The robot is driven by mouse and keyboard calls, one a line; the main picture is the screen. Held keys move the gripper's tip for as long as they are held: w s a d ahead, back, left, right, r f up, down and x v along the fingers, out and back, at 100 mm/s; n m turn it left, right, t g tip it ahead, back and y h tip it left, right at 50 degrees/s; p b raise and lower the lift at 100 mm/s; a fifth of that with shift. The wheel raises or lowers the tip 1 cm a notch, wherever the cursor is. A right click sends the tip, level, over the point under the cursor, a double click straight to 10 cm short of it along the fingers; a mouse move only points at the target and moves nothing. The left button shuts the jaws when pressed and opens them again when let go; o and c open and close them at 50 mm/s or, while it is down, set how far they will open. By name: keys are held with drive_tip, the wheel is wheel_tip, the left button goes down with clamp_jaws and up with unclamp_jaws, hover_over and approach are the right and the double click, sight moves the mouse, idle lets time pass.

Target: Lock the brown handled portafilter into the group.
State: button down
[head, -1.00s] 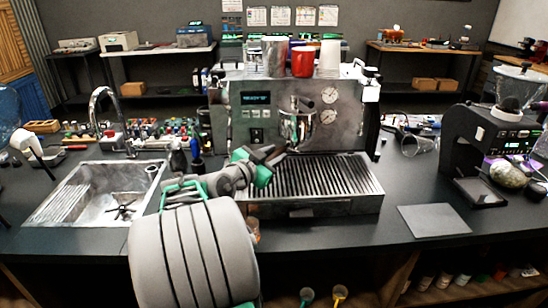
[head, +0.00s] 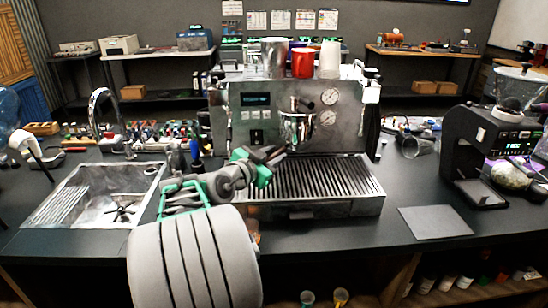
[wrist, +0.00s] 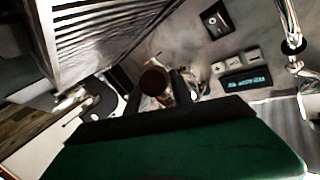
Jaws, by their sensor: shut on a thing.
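The espresso machine (head: 350,105) stands on the counter. Its chrome group (head: 297,128) hangs at the front, above the drip tray (head: 376,203). My gripper (head: 270,157) is in front of the machine, left of and below the group, over the tray's back left part. In the wrist view, my gripper (wrist: 158,92) is shut on the brown handled portafilter, whose dark brown round handle end (wrist: 153,80) shows between the dark fingers. The rest of the portafilter is mostly hidden, and I cannot make out its basket. A chrome part of the machine shows at the wrist view's top right.
The sink (head: 70,205) with a tall tap lies to the left. Metal, red and white cups (head: 302,63) stand on top of the machine. A grey mat (head: 435,221) and a black grinder (head: 470,150) are to the right. Small bottles stand left of the machine.

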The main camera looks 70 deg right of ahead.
drive_tip(key=shift+r, duration=0.5)
idle(0.5)
drive_tip(key=shift+b, duration=0.8)
drive_tip(key=shift+r, duration=0.35)
idle(0.5)
drive_tip(key=shift+b, duration=0.75)
drive_tip(key=shift+s, duration=0.1)
